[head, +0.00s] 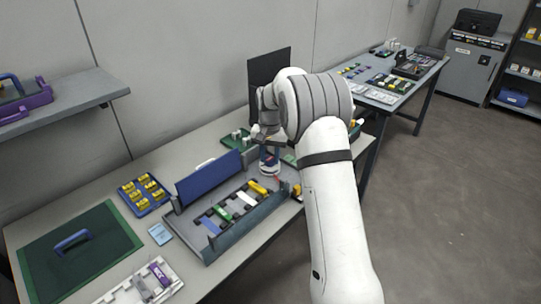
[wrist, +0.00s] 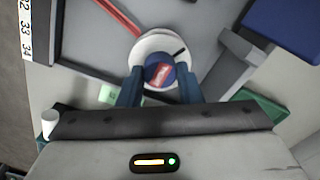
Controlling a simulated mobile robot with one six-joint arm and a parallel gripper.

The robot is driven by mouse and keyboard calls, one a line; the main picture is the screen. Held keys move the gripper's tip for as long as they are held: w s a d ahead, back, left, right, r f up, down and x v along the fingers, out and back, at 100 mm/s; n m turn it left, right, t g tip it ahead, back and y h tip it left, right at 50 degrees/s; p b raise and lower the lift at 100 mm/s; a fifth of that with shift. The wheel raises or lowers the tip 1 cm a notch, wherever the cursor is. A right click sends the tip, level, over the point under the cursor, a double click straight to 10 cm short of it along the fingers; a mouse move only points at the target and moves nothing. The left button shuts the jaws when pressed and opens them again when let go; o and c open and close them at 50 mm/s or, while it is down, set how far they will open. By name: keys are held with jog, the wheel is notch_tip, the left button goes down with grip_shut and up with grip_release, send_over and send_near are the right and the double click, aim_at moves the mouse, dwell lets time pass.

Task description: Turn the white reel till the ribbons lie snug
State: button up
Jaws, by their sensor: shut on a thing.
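The white reel (wrist: 183,45) shows in the wrist view as a white disc with a blue knob (wrist: 158,72) in its middle. My gripper (wrist: 160,88) is shut on the blue knob, with a dark finger on each side. In the head view the reel (head: 268,170) stands at the right end of the grey tray, under my gripper (head: 268,153). A red strip (wrist: 118,15) runs up to the reel's edge in the wrist view. How snug the ribbons lie cannot be made out.
The grey tray (head: 216,252) has a raised blue lid (head: 208,178) and holds several coloured pieces. A blue tray of yellow parts (head: 145,205) and a green mat (head: 100,225) lie to the left. A dark upright panel (head: 268,66) stands behind my arm.

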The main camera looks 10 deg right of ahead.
aim_at(270, 159)
jog(key=shift+n, duration=1.2)
jog(key=o, duration=1)
jog(key=shift+r+p, duration=0.3)
jog(key=shift+r, duration=3.6)
jog(key=shift+r, duration=0.1)
